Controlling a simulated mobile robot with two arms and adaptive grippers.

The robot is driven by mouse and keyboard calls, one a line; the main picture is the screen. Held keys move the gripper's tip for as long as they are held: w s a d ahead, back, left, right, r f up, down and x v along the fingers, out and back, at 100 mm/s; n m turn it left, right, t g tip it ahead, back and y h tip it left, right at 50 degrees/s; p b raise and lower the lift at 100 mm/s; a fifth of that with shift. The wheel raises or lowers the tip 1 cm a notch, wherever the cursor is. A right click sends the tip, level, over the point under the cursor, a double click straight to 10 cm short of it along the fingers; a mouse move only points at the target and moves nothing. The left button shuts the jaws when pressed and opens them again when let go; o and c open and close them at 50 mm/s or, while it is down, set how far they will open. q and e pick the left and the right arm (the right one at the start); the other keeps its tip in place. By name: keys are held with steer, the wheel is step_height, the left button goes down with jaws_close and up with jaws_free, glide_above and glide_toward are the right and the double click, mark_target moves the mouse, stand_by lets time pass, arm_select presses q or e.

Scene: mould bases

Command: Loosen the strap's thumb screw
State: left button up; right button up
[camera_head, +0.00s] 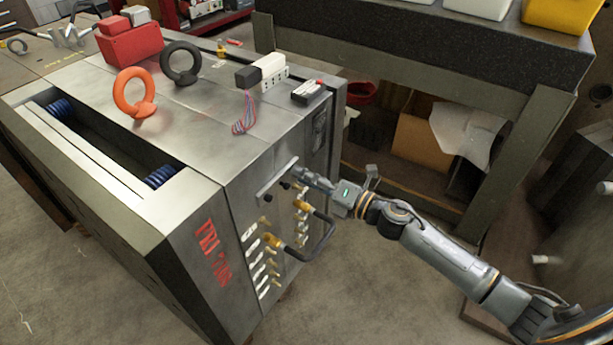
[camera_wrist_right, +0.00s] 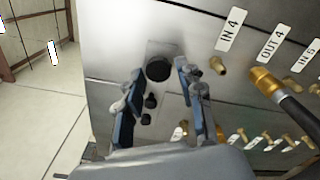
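The strap is a narrow metal bar (camera_head: 266,191) on the side face of the steel mould base (camera_head: 190,205). In the wrist view the strap (camera_wrist_right: 166,48) carries a large round black thumb screw (camera_wrist_right: 158,70), with smaller black screw heads (camera_wrist_right: 150,101) below it. My right gripper (camera_head: 303,175) reaches the strap from the right. In the wrist view the right gripper (camera_wrist_right: 161,78) is open, its blue-padded fingers apart on both sides of the screws. I cannot tell whether they touch the thumb screw. My left gripper is not in view.
Brass fittings with labels and a black hose (camera_head: 322,240) sit close below the strap; the hose also shows in the wrist view (camera_wrist_right: 299,108). Eyebolts (camera_head: 134,95) and a red box (camera_head: 130,42) stand on top. A workbench (camera_head: 430,50) is behind my right arm.

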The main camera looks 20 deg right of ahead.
steer(key=v, duration=1.2)
stand_by(0.5)
